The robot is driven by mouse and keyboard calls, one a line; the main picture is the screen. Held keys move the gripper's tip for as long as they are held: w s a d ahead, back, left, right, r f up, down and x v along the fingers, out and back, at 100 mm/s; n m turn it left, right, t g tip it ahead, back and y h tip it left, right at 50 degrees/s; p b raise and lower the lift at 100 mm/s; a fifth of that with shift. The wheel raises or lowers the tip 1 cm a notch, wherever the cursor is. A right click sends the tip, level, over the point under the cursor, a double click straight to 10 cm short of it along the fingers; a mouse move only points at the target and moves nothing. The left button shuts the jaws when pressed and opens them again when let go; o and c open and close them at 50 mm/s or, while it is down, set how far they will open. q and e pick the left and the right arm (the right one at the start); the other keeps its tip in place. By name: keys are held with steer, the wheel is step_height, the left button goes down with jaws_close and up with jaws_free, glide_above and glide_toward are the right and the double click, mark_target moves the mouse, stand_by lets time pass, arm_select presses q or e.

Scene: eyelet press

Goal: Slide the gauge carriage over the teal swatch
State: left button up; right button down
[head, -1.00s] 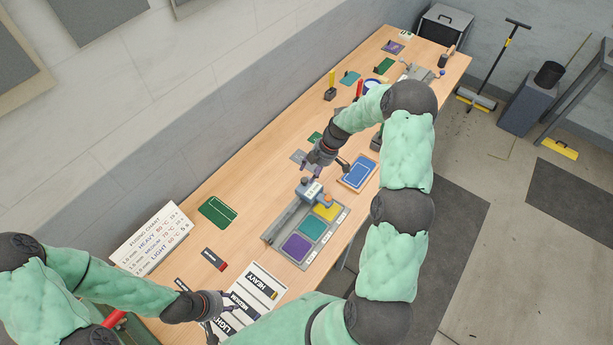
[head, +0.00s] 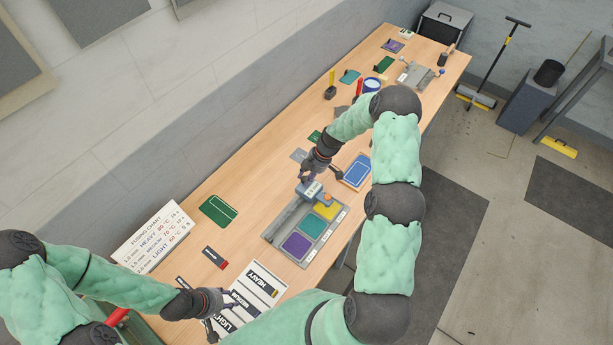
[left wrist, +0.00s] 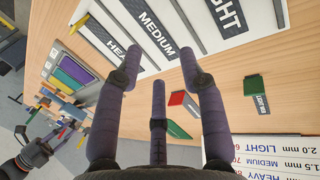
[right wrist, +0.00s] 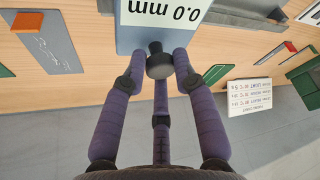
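The gauge carriage (head: 309,188) is a blue-grey block with a white label. It sits at the far end of the grey gauge base (head: 286,220), beside the yellow swatch (head: 327,210). The teal swatch (head: 313,226) lies in the middle, uncovered, and the purple swatch (head: 297,244) at the near end. My right gripper (head: 306,176) is at the carriage. In the right wrist view its fingers surround a dark knob (right wrist: 160,64) on the carriage, labelled "0.0 mm"; contact is unclear. My left gripper (head: 222,318) is open and empty over the white chart card.
The HEAVY/MEDIUM/LIGHT card (head: 262,283) lies near the left gripper. A fusing chart (head: 152,238) stands at the table's left. A blue card in a tray (head: 356,172) is right of my right gripper. A green card (head: 218,211) lies left of the gauge.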

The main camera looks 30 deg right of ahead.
arm_select(q)
step_height(320, 180, down, 4)
steer(key=b, duration=0.4)
steer(key=shift+r, duration=0.1)
arm_select(e)
steer(key=s+a, duration=0.3)
steer(key=a, duration=0.5)
steer(key=shift+s+a, duration=0.2)
steer(key=shift+a, duration=0.2)
steer(key=c, duration=1)
jaws_free()
steer(key=v, duration=1.2)
steer(key=shift+r, duration=0.1)
